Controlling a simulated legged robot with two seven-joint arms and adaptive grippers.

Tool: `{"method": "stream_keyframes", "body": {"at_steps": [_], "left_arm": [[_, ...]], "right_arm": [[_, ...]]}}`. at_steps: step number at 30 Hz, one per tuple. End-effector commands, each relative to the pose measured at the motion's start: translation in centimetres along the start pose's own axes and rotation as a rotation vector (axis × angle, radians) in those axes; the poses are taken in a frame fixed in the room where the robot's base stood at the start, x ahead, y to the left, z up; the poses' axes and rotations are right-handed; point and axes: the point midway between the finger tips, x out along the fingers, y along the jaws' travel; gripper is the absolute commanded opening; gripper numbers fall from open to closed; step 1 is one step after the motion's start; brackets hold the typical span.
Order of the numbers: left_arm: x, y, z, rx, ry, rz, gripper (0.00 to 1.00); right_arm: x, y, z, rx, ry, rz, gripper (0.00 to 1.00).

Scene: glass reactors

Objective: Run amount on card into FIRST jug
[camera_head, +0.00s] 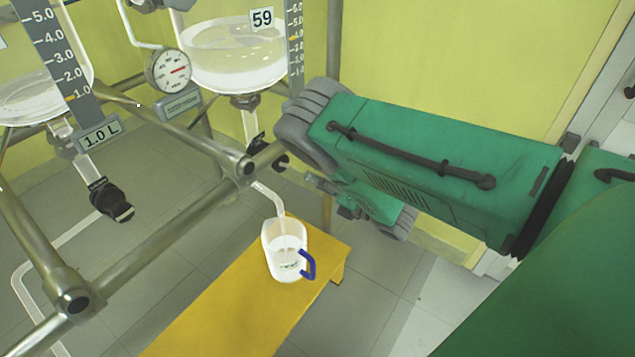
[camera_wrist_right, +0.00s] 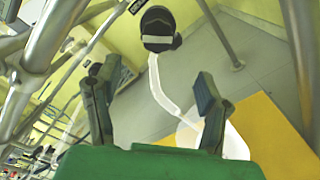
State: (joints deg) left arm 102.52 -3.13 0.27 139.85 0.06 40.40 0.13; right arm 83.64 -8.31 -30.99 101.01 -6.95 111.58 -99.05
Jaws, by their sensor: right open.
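The clear jug (camera_head: 287,262) with a blue handle stands on the yellow bench (camera_head: 215,300) under the bent outlet tube (camera_head: 270,200). Pale liquid shows in it; I cannot tell whether liquid is flowing. The right glass reactor (camera_head: 235,60), tagged 59, holds pale liquid beside a graduated scale (camera_head: 295,40). A card (camera_head: 100,134) reads 1.0 L. My right gripper (camera_head: 312,183) is near the reactor's black valve handle (camera_head: 281,162), partly hidden by my arm. In the right wrist view, the open gripper (camera_wrist_right: 150,85) has the handle (camera_wrist_right: 160,28) ahead, between its fingers and apart from them.
A left reactor (camera_head: 40,95) has its own black valve handle (camera_head: 113,204). Metal frame bars (camera_head: 165,225) cross in front of the reactors. A round gauge (camera_head: 169,71) hangs between them. The grey tiled floor is clear right of the bench.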

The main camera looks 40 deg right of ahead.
Motion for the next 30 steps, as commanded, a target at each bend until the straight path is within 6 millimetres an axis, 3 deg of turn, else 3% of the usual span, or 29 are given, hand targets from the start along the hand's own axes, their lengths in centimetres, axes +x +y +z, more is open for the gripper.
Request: {"method": "stream_keyframes", "body": {"at_steps": [14,17,20,30], "left_arm": [[0.0,0.0,0.0,0.0,0.0,0.0,0.63],[0.2,0.0,0.0,0.0,0.0,0.0,0.63],[0.7,0.0,0.0,0.0,0.0,0.0,0.63],[2.6,0.0,0.1,0.0,0.0,0.0,0.63]], "right_arm": [[0.0,0.0,0.0,0.005,0.0,0.0,0.63],[-0.1,-0.1,0.1,0.075,-0.003,-0.003,0.63],[-0.2,-0.4,0.2,0.271,-0.007,-0.008,0.63],[-0.3,-0.2,0.3,1.255,-0.012,0.0,0.63]]}}
